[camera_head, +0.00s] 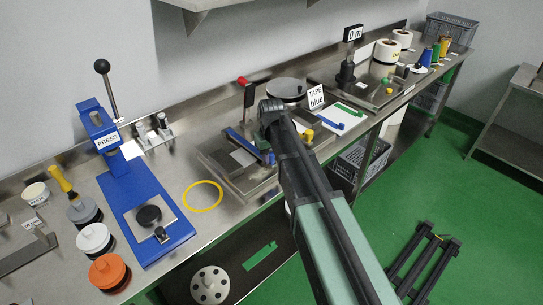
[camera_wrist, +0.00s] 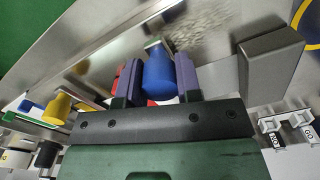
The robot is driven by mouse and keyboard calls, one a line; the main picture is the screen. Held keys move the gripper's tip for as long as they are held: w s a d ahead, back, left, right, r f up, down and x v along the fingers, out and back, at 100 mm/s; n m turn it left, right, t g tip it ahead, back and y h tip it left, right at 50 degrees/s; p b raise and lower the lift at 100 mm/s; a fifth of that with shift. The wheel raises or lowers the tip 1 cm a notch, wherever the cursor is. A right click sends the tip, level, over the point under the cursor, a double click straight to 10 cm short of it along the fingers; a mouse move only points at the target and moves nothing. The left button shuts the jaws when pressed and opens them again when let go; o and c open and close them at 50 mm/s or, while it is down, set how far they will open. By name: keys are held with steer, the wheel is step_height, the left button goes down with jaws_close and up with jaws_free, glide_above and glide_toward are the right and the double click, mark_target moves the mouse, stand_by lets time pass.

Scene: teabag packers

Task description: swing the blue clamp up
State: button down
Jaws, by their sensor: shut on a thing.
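In the wrist view, my gripper (camera_wrist: 157,82) is shut on the blue clamp's rounded blue handle (camera_wrist: 158,72), with a finger on either side. In the head view, the blue clamp (camera_head: 246,143) shows as a blue bar low over a metal fixture plate (camera_head: 228,170), beside a pale pad. My arm hides part of the fixture, and my fingertips are hard to make out there.
A blue press (camera_head: 148,215) and a yellow ring (camera_head: 203,196) are to the left. A black lever with a red knob (camera_head: 243,81) and a round metal pan (camera_head: 286,88) stand behind.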

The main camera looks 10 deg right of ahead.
steer(key=w+a+r+p, duration=0.1)
steer(key=w+r+p, duration=0.2)
steer(key=r+p, duration=0.3)
steer(key=w+a+r+p, duration=0.2)
steer(key=w+r+p, duration=0.1)
steer(key=r+p, duration=0.3)
steer(key=shift+r, duration=0.6)
steer(key=shift+s, duration=0.1)
steer(key=c, duration=0.8)
jaws_free()
steer(key=shift+a+f, duration=0.1)
steer(key=shift+a, duration=0.15)
steer(key=shift+d, duration=0.15)
steer(key=shift+p, duration=0.35)
step_height(320, 180, up, 11)
steer(key=p, duration=1)
steer(key=shift+p, duration=0.35)
